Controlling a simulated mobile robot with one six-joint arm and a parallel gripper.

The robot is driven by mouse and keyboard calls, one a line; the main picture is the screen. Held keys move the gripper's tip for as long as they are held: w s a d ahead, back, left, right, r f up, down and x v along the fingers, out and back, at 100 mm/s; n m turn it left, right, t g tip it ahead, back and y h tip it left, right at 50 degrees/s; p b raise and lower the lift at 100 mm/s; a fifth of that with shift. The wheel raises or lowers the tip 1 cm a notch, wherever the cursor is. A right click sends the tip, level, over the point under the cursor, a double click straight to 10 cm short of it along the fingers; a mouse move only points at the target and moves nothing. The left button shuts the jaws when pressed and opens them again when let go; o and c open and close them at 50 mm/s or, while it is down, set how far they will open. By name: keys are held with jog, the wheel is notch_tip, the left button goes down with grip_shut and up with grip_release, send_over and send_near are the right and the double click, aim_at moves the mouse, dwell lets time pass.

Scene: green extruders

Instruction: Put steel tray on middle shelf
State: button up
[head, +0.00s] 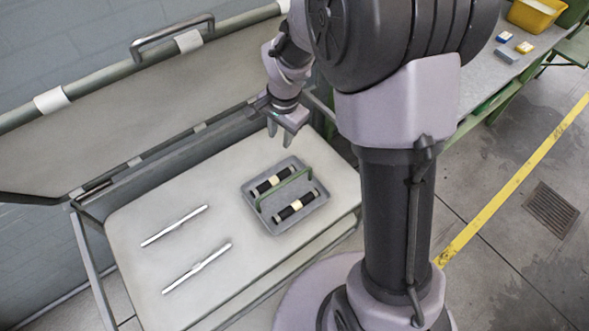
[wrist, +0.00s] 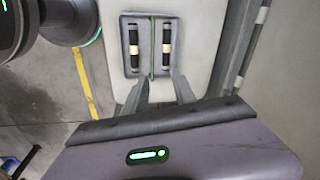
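The steel tray (head: 272,203) is a shallow grey tray with a green bar handle (head: 285,183) across it. It lies on the pale top of a cart (head: 130,235). Two black rollers with cream bands, one roller (head: 272,181) on each side of the handle, lie in it. My gripper (head: 281,133) is open and empty above the cart top, beyond the tray's far edge. In the wrist view the open fingers (wrist: 160,90) point towards the tray (wrist: 143,45), with a gap between them. I cannot pick out the middle shelf.
Two thin silver bars (head: 175,226) (head: 197,268) lie left of the tray. A raised panel with a handle (head: 172,36) stands behind the cart. A green-framed bench (head: 490,75) with a yellow bin (head: 535,14) stands at upper right. Floor beyond the yellow line (head: 510,190) is clear.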

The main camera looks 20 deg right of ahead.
jog(key=s+a+r+n+t, duration=0.1)
jog(key=s+r+n+t, duration=0.15)
jog(key=s+r, duration=0.95)
jog(key=s+a+r+n+t+y, duration=0.1)
jog(key=s+r+n, duration=0.3)
jog(key=s, duration=0.6)
jog(key=shift+s+a+r, duration=0.35)
jog(key=shift+a+r, duration=0.15)
jog(key=shift+r, duration=0.25)
jog(key=shift+n, duration=0.25)
